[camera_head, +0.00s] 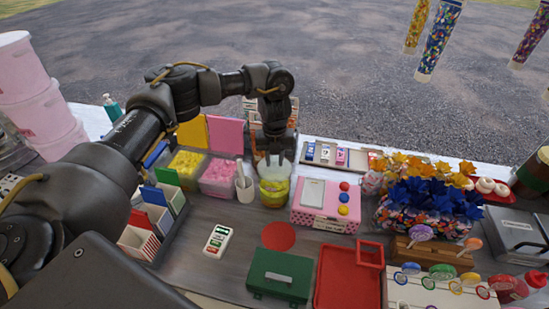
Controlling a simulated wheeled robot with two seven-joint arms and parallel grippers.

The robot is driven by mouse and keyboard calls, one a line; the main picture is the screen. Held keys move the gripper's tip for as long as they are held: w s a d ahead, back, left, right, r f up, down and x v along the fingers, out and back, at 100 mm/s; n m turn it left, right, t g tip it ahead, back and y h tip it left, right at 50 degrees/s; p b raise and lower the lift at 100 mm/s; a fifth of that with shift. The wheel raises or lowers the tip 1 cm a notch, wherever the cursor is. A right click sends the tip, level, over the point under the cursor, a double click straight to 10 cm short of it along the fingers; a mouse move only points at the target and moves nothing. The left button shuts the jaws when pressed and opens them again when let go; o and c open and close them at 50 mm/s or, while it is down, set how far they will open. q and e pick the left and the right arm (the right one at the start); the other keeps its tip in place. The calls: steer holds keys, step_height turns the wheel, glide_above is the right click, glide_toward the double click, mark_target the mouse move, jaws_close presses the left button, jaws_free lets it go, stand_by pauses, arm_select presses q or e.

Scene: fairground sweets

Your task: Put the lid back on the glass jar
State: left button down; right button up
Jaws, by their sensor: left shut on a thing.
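The glass jar (273,192) with yellow contents stands upright on the counter, near the middle of the view. My left gripper (274,158) points down directly over the jar's mouth. It is shut on a pale, clear piece that looks like the lid (275,170), at the top of the jar. The gripper partly hides the lid, and I cannot tell whether it is seated on the rim or just above it. My right gripper is not in view.
A pink box with coloured buttons (326,205) is close on the right. A flat red disc (278,236) and a green case (280,274) lie in front.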

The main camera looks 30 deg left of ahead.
arm_select(q)
steer(key=c, duration=0.6)
jaws_free()
step_height(320, 180, up, 7)
steer(key=p, duration=0.7)
stand_by(0.4)
jaws_close()
stand_by(0.5)
stand_by(0.3)
